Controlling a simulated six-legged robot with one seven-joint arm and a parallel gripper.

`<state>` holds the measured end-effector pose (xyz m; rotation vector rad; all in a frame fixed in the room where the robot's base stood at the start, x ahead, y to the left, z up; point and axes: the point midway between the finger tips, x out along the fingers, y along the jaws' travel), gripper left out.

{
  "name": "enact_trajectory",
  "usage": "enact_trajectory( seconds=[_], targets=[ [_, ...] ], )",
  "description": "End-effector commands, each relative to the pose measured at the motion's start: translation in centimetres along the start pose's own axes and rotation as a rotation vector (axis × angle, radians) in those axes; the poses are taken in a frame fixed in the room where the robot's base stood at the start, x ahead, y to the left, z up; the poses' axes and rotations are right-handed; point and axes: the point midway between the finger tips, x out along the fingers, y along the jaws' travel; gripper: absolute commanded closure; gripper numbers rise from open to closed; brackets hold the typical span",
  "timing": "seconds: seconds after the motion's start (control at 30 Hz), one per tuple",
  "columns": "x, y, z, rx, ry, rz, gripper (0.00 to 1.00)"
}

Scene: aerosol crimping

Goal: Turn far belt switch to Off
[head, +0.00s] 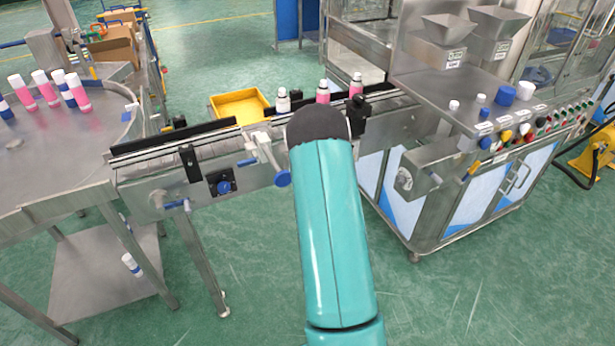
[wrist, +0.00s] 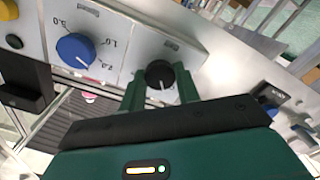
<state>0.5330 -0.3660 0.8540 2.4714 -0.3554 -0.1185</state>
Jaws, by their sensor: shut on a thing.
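In the wrist view, a black round knob (wrist: 160,75) with a white pointer line sits on a light metal panel (wrist: 125,65). The pointer faces toward the lower edge of the picture. My gripper (wrist: 161,84) is shut on this knob, with one green finger on each side. No readable On or Off label shows by it, so I cannot tell its setting. In the head view, my teal arm reaches over the conveyor (head: 195,160) and hides the gripper and knob. A blue switch knob (head: 224,187) on a black plate shows on the near conveyor side.
In the wrist view, a blue dial (wrist: 75,49) with a number scale sits left of the black knob. In the head view, pink bottles (head: 78,92) stand on a round table at left. A yellow bin (head: 240,105) lies behind the conveyor. A button-covered machine (head: 490,120) stands right.

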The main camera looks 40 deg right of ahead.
Motion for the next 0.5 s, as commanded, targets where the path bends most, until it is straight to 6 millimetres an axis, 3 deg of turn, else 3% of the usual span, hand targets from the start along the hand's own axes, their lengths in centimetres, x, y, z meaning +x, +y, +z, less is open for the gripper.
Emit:
enact_trajectory(
  seconds=[0.5],
  targets=[
    [0.02,0.01,0.06,-0.23,-0.002,-0.001,0.91]
  ],
)
